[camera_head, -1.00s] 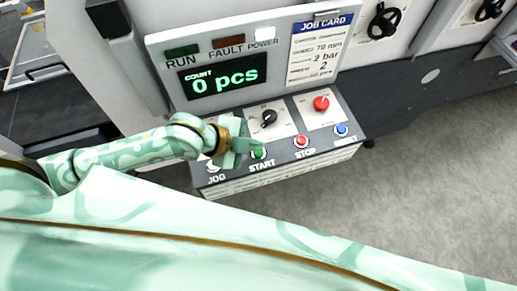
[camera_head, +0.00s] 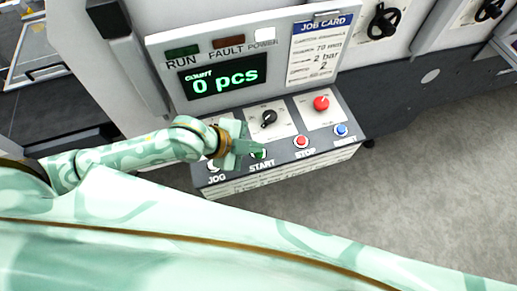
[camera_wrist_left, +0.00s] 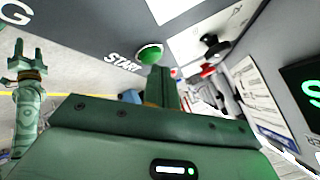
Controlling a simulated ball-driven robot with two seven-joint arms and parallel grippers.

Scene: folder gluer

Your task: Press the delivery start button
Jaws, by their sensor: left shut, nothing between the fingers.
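The green START button (camera_head: 258,154) sits on the sloped control panel, between the white JOG button and the red STOP button. My right gripper (camera_wrist_left: 31,52) shows at the left of the wrist view, fingers apart and empty, away from the panel.
The count display (camera_head: 223,80) reads 0 pcs. The JOG button (camera_head: 213,165), STOP button (camera_head: 301,141), blue button (camera_head: 341,130), black selector knob (camera_head: 269,117) and red mushroom button (camera_head: 321,103) surround START. Open floor (camera_head: 440,190) lies to the right.

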